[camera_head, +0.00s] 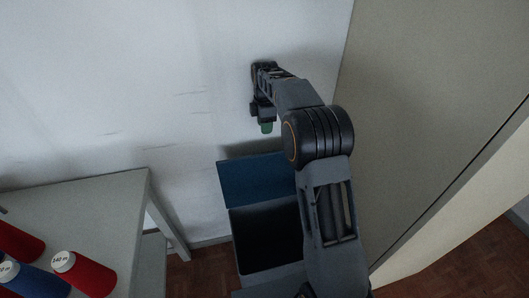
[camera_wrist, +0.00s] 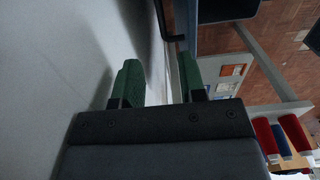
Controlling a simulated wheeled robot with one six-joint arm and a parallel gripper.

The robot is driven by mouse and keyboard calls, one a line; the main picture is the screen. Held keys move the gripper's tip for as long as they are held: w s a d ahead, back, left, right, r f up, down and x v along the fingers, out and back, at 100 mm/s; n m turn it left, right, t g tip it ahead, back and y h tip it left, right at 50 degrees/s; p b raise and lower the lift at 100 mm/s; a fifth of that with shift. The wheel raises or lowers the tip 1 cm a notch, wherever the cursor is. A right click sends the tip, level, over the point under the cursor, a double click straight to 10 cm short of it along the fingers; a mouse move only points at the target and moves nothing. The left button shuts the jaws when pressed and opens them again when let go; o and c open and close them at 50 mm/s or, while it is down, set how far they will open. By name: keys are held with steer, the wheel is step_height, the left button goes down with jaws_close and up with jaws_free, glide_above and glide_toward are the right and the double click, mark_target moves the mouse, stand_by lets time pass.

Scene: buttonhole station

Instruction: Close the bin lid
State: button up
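The bin (camera_head: 268,238) stands on the floor against the wall, with a dark, open mouth. Its blue lid (camera_head: 252,180) is raised and stands tilted back toward the wall behind the opening. My arm covers the right side of the lid and bin. My gripper (camera_head: 267,127) is above the lid's top edge, close to the wall, and appears apart from the lid. In the wrist view its two green fingertips (camera_wrist: 160,78) are apart with nothing between them. A dark panel at the top of the wrist view may be part of the bin or lid; I cannot tell.
A grey table (camera_head: 95,205) stands at the left, with red (camera_head: 84,273) and blue (camera_head: 35,281) cylinders on it. A tall beige panel (camera_head: 420,110) stands close at the right. The white wall (camera_head: 150,90) is right behind my gripper.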

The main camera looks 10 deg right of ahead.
step_height(320, 180, down, 12)
steer(key=shift+f+b, duration=0.1)
steer(key=shift+b, duration=0.7)
jaws_close()
